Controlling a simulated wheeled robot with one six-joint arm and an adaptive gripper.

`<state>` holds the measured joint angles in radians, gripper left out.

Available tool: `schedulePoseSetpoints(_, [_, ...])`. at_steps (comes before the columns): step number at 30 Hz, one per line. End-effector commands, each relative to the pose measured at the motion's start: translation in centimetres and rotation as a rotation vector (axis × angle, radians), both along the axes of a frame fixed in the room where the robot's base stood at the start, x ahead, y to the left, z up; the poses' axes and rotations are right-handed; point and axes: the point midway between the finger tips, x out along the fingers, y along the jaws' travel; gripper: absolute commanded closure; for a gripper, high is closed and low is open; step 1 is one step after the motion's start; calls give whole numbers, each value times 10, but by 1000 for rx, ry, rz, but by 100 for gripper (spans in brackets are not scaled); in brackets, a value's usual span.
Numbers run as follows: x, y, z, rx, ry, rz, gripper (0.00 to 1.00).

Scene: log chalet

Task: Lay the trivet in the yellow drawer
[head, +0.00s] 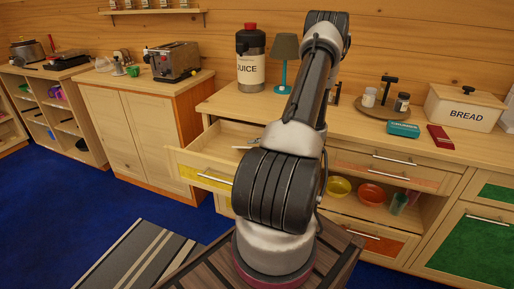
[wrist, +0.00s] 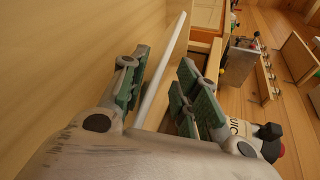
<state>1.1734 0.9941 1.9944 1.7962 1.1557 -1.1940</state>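The yellow drawer (head: 203,173) is pulled out below the counter in the head view, and its inside is partly hidden by my arm. A gap shows between the slab and the right-hand finger. I cannot tell whether the slab rests on a surface. In the head view my arm hides most of the gripper; a small grey-white edge shows at the drawer's back right.
A juice dispenser (head: 250,62) and a teal lamp (head: 284,58) stand on the counter behind the drawer. A bread box (head: 463,108) is at the right. Bowls sit on the open shelf below.

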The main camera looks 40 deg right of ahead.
Motion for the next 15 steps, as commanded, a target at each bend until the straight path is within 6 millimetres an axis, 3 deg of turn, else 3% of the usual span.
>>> schedulePoseSetpoints(6, [0, 0, 2, -1, -1, 0, 71])
schedulePoseSetpoints(10, [0, -1, 16, -4, -2, 1, 71])
schedulePoseSetpoints(15, [-36, -6, 28, -3, -2, -5, 71])
